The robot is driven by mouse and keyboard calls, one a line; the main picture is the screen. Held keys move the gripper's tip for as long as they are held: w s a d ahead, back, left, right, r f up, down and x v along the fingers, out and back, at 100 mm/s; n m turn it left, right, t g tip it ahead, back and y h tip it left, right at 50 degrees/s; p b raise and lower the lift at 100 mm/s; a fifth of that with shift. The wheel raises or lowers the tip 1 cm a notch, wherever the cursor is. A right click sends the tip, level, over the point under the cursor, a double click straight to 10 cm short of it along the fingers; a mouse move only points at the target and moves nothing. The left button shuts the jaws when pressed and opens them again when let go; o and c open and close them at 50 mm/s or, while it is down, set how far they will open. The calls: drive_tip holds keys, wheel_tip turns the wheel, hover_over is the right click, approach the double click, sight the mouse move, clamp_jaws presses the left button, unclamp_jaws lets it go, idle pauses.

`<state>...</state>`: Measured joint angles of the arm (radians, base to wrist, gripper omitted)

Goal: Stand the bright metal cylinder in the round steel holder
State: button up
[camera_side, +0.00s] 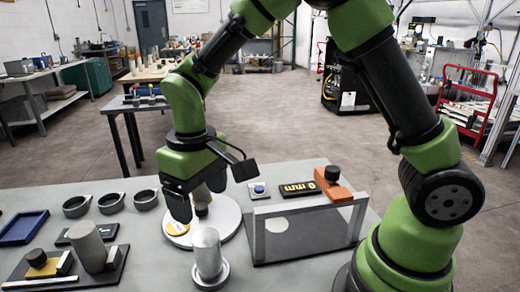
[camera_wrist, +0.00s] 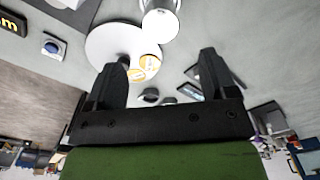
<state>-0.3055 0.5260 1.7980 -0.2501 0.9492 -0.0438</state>
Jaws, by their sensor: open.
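The bright metal cylinder (camera_side: 206,250) stands upright at the front centre of the table in the side view. Its foot is in the round steel holder (camera_side: 212,281), whose flange shows around it. In the wrist view the cylinder (camera_wrist: 160,24) is at the top, beyond my fingertips. My gripper (camera_side: 199,197) is open, pointing down over the white round plate behind the cylinder, apart from the cylinder. In the wrist view both fingers of my gripper (camera_wrist: 165,58) are spread with nothing held between them. How deep the cylinder sits is hidden.
The white round plate (camera_side: 231,217) carries a yellow-white label. A grey frame (camera_side: 302,206) with a display and an orange block (camera_side: 329,180) stands right. Left are several dark rings (camera_side: 111,203), a blue tray (camera_side: 22,229) and a fixture with a grey cylinder (camera_side: 88,246).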

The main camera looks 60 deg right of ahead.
drive_tip(key=s+d+r+m+t+y, duration=0.1)
drive_tip(key=s+d+r+m+t, duration=0.1)
drive_tip(key=s+r, duration=0.5)
drive_tip(key=s+d+r+m+t+y, duration=0.1)
drive_tip(key=s+d+r+m+t, duration=0.2)
drive_tip(key=s, duration=0.5)
drive_tip(key=shift+s+d+r+t, duration=0.4)
drive_tip(key=shift+d+r+t, duration=0.6)
drive_tip(key=shift+r, duration=0.85)
drive_tip(key=shift+a, duration=0.1)
